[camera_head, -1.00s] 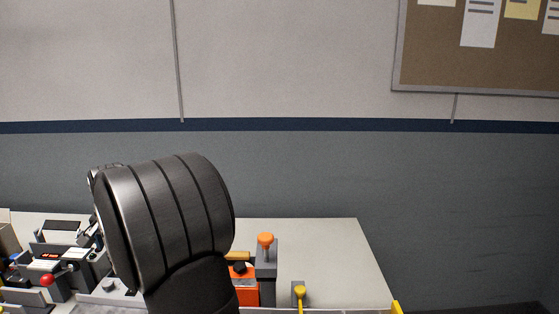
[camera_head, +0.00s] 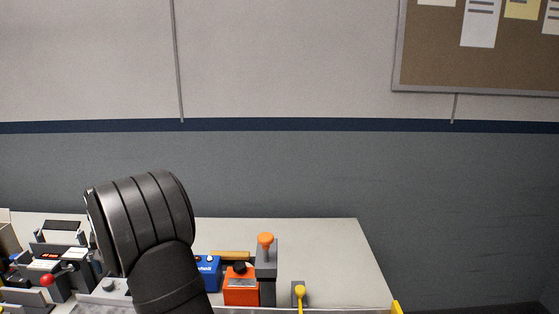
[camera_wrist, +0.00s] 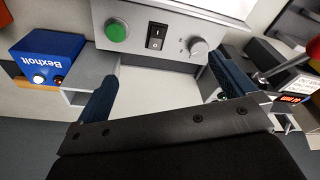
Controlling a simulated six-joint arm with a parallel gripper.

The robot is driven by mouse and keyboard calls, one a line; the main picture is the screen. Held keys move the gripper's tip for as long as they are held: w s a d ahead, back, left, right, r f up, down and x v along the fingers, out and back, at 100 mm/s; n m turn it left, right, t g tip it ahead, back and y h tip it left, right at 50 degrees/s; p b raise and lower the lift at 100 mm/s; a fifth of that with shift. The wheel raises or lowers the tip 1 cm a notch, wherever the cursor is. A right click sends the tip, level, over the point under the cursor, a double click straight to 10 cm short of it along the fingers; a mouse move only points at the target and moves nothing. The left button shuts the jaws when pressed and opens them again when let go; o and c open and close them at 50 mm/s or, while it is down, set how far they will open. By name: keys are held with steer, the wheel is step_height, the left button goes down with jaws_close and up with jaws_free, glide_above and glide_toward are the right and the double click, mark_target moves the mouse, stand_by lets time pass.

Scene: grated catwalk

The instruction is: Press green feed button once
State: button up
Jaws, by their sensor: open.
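The green button (camera_wrist: 116,31) is a round button on the left of a grey panel in the wrist view, beside a black rocker switch (camera_wrist: 156,36) and a grey knob (camera_wrist: 197,46). My gripper (camera_wrist: 160,88) is open, with its two dark blue fingers apart and nothing between them. The left finger points up toward the panel below the green button, and a gap shows between them. In the head view the green button cannot be seen, and my dark arm covers part of the table.
A blue Bexholt box (camera_wrist: 47,59) stands at left in the wrist view. In the head view, an orange box (camera_head: 240,287), an orange-topped grey post (camera_head: 266,262) and a yellow-knobbed lever (camera_head: 299,293) stand right of my arm. The table's right part (camera_head: 335,255) is clear.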

steer(key=shift+c, duration=0.4)
jaws_close()
stand_by(1.2)
